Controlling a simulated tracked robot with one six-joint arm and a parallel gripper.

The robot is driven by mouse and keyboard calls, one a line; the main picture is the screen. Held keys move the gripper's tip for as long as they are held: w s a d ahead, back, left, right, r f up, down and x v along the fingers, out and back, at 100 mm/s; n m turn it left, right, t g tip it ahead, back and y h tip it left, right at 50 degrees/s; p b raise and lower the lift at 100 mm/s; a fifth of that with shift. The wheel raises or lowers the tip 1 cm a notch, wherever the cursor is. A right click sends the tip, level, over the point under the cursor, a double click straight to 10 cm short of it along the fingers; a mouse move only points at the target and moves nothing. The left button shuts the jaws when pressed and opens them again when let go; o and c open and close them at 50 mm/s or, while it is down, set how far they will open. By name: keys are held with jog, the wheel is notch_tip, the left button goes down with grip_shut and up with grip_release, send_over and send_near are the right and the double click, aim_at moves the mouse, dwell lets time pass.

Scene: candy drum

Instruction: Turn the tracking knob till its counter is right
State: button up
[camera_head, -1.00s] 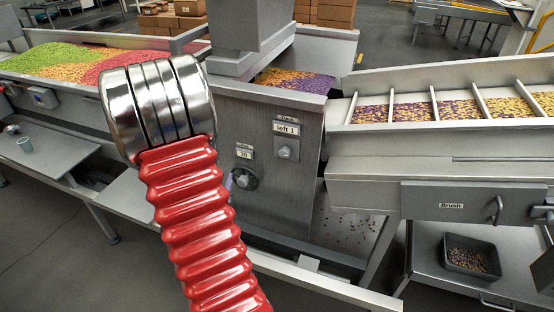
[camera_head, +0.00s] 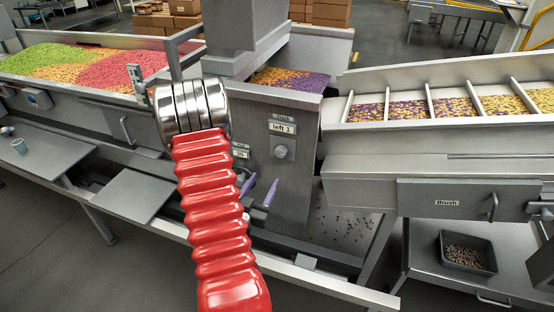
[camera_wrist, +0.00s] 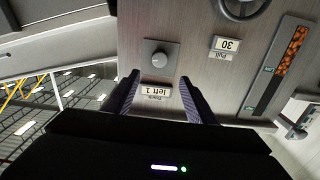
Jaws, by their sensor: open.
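The tracking knob (camera_head: 281,152) is a small grey round knob on the grey machine panel. Its counter (camera_head: 283,128) above it reads "left 1". In the wrist view the knob (camera_wrist: 159,60) shows on its square plate, with the upside-down counter (camera_wrist: 156,91) reading "left 1". My gripper (camera_head: 264,181) has purple fingers, apart and empty, in front of the panel and lower than the knob in the head view. In the wrist view my gripper (camera_wrist: 159,79) has its fingers on either side of the counter, with the knob beyond the tips. I see no contact with the knob.
A "Pull" counter reading 30 (camera_wrist: 227,45) and a dark handwheel (camera_wrist: 243,7) sit beside the knob. A slotted gauge of orange candies (camera_wrist: 287,60) is farther right. The vibrating tray (camera_head: 390,146) with candies stands right of the panel, above a drawer marked "Brush" (camera_head: 447,203).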

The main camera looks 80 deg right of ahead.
aim_at(279, 154)
jog(key=d, duration=0.4)
jog(key=s+d, duration=0.1)
jog(key=d, duration=0.8)
jog(key=shift+s+d, duration=0.15)
jog(key=shift+d, duration=0.05)
jog(key=shift+c, duration=0.6)
jog(key=c, duration=0.9)
